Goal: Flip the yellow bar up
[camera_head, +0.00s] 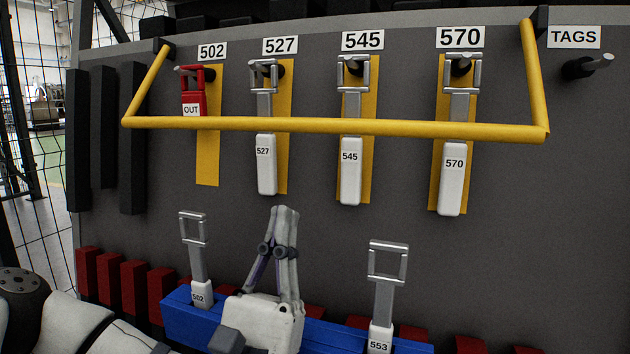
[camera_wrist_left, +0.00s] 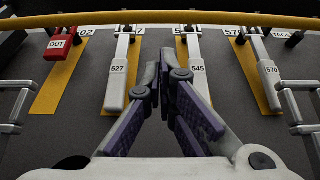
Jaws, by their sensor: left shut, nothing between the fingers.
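The yellow bar (camera_head: 335,126) is hinged at two arms on the grey panel and hangs down, running across in front of the hanging tools. In the left wrist view the bar (camera_wrist_left: 160,18) crosses the top of the picture. My left gripper (camera_head: 284,212) is shut and empty, pointing up below the bar, between the 527 and 545 tools. It does not touch the bar in the head view. In the left wrist view its fingertips (camera_wrist_left: 166,58) meet below the bar. My right gripper is not in view.
Tools 527 (camera_head: 266,165), 545 (camera_head: 350,172) and 570 (camera_head: 453,178) hang behind the bar, with a red OUT tag (camera_head: 192,95) at 502. Tools 502 (camera_head: 200,290) and 553 (camera_head: 382,325) stand in a blue holder (camera_head: 335,335) below. An empty TAGS peg (camera_head: 590,66) is at right.

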